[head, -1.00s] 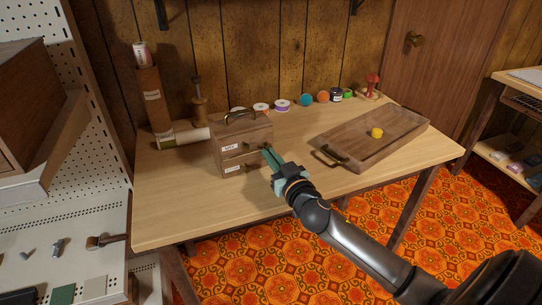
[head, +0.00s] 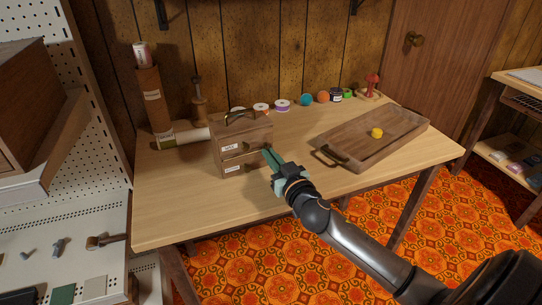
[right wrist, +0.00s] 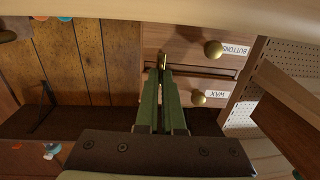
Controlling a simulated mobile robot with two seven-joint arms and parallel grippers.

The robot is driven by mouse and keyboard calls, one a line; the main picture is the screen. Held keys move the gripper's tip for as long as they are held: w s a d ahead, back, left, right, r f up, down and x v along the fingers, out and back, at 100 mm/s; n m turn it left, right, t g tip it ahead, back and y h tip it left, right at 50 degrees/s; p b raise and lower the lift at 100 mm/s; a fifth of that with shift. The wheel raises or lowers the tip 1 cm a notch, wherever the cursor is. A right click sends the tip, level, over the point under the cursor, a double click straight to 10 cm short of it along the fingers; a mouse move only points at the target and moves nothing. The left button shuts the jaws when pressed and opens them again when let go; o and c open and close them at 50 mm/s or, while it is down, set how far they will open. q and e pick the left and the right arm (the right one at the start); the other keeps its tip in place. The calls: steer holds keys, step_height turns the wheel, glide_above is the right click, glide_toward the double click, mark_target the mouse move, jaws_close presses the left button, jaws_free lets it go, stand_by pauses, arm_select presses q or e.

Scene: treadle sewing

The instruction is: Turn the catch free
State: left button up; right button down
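A small wooden box (head: 226,152) with two drawers and a top handle stands on the table. In the right wrist view its drawer fronts (right wrist: 190,45) show round brass knobs and labels reading BUTTONS and WAX. A small brass catch (right wrist: 162,62) shows at the edge of the drawers, between my right fingertips. My right gripper (head: 267,154) is at the box's right front side. In the right wrist view its green fingers (right wrist: 161,72) are nearly together, closed about the catch with a narrow gap behind. The catch is hidden in the head view. My left gripper is out of view.
A wooden tray (head: 345,145) holding a yellow piece (head: 376,132) lies to the right on the table (head: 180,215). Thread spools (head: 283,105) line the back. A cardboard tube (head: 152,98) and a pale roll (head: 190,136) are behind the box. The front left tabletop is clear.

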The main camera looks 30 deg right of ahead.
steer(key=shift+n+p, duration=0.35)
steer(key=shift+n, duration=0.25)
steer(key=shift+r+n, duration=0.1)
steer(key=shift+n, duration=0.2)
steer(key=n+p, duration=0.1)
steer(key=n, duration=0.2)
steer(key=shift+n+p, duration=0.3)
steer(key=shift+p, duration=0.05)
steer(key=n, duration=0.2)
steer(key=shift+a+n+p, duration=0.1)
steer(key=shift+n+p, duration=0.2)
steer(key=shift+p, duration=0.1)
steer(key=n+p, duration=0.1)
steer(key=n, duration=0.4)
steer(key=shift+n, duration=0.3)
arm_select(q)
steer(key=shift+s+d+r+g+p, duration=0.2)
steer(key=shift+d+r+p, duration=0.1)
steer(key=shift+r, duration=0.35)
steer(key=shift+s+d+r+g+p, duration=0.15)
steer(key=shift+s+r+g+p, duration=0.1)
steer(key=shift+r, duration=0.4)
arm_select(e)
steer(key=shift+a+f+n, duration=0.1)
steer(key=shift+f+n, duration=0.1)
steer(key=shift+n, duration=2)
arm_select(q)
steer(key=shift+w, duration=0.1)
